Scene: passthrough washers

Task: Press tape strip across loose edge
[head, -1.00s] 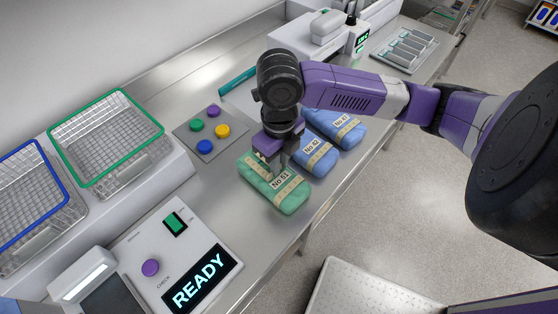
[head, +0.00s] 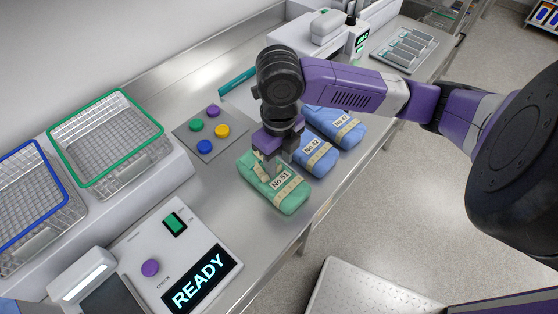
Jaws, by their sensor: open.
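A green wrapped pack labelled No 51 (head: 290,200) lies on the steel counter. Pale tape strips (head: 288,190) cross it, and one piece near its upper end, by the gripper, looks raised. My gripper (head: 272,168) points down over the upper end of this pack, its fingers at or just above the surface. The jaws are open. The arm's wrist hides part of the pack's far end, and I cannot tell whether the fingers touch the tape.
Blue packs No 42 (head: 318,157) and No 47 (head: 340,128) lie just right of the green pack. A plate with coloured buttons (head: 210,131) is to the left. A console reading READY (head: 202,286) and a green-rimmed basket (head: 108,140) stand further left.

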